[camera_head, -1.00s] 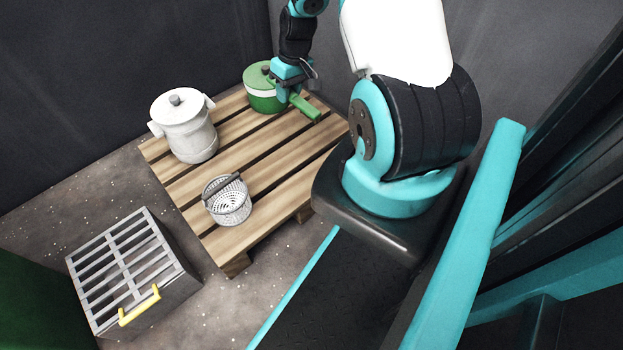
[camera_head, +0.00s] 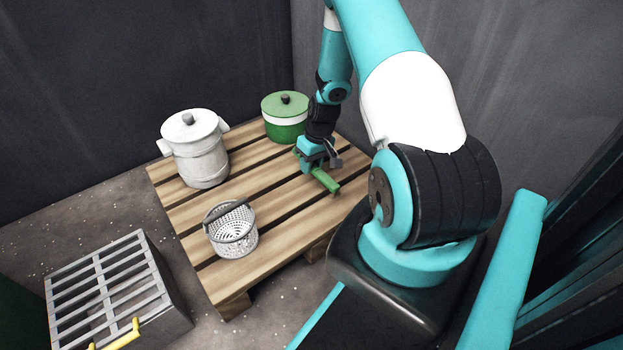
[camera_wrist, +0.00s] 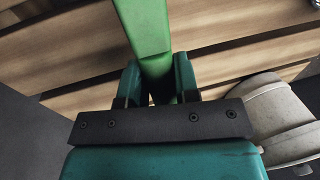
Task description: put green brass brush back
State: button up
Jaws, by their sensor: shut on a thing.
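The green brass brush shows as a green bar (camera_head: 326,181) just below my gripper (camera_head: 312,168) in the head view. My gripper is shut on it; in the wrist view the green bar (camera_wrist: 150,40) runs up from between the two teal fingers (camera_wrist: 158,85). The brush is over the right part of the wooden pallet (camera_head: 262,180). Whether it touches the slats I cannot tell. Its bristles are hidden. The green lidded pot (camera_head: 285,118) stands behind and left of my gripper, apart from it.
A white lidded pot (camera_head: 200,155) stands at the pallet's back left. A perforated metal basket (camera_head: 232,230) with a handle is near the front edge. A slatted metal box (camera_head: 115,295) with a yellow handle sits on the floor at left. Dark walls close off the back.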

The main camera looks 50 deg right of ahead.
aim_at(311, 183)
jog(key=x, duration=0.1)
jog(key=b+x, duration=0.2)
jog(key=x, duration=0.1)
jog(key=shift+s+d+f, duration=0.1)
jog(key=shift+s+d, duration=0.1)
jog(key=shift+d, duration=0.2)
jog(key=o, duration=1)
jog(key=p+v, duration=0.7)
jog(key=v, duration=0.5)
jog(key=shift+a+p, duration=0.1)
jog(key=shift+p, duration=0.3)
